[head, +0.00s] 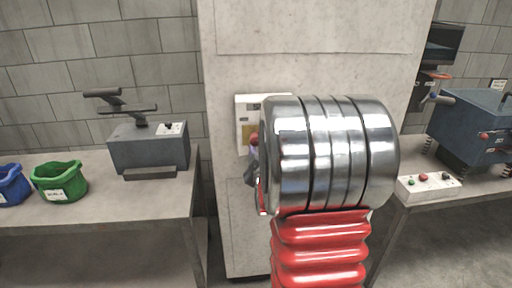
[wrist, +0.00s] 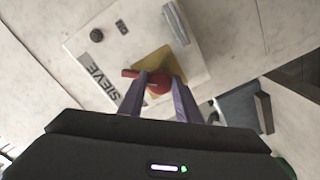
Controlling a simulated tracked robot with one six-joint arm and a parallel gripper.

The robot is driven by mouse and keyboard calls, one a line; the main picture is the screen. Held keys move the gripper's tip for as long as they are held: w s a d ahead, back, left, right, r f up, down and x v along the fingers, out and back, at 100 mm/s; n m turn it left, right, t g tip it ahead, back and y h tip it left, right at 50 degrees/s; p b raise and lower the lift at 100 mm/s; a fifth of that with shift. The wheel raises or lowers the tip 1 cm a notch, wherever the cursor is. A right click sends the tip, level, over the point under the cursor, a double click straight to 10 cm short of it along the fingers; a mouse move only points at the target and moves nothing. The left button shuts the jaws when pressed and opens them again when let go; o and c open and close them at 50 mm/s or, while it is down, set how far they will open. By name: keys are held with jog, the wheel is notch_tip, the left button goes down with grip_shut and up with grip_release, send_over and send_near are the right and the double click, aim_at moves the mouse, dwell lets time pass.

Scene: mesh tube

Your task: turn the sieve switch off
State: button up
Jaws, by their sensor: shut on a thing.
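The sieve switch is a red rotary handle (wrist: 130,73) on a yellow plate (wrist: 150,62), on a pale panel marked SIEVE (wrist: 190,68). In the wrist view its red bar points left, roughly level across the picture. My gripper (wrist: 160,76) has its two purple fingers shut on the red handle, one on each side. In the head view the panel (head: 243,103) hangs on the concrete pillar, and a bit of the red handle (head: 254,139) shows. My shiny arm hides the panel's right part and most of my gripper (head: 251,160) there.
The panel also carries a black knob (wrist: 96,33) and a grey raised bar (wrist: 176,24). The concrete pillar (head: 230,200) stands between two benches. The left bench has a grey machine (head: 150,148) and a green bin (head: 60,182). The right bench has a button box (head: 428,187) and a blue-grey machine (head: 465,120).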

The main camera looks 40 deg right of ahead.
jog(key=n, duration=0.4)
jog(key=shift+w+a, duration=0.1)
jog(key=shift+r+n, duration=0.1)
jog(key=shift+n, duration=1.8)
jog(key=o, duration=0.8)
jog(key=shift+o, duration=1.3)
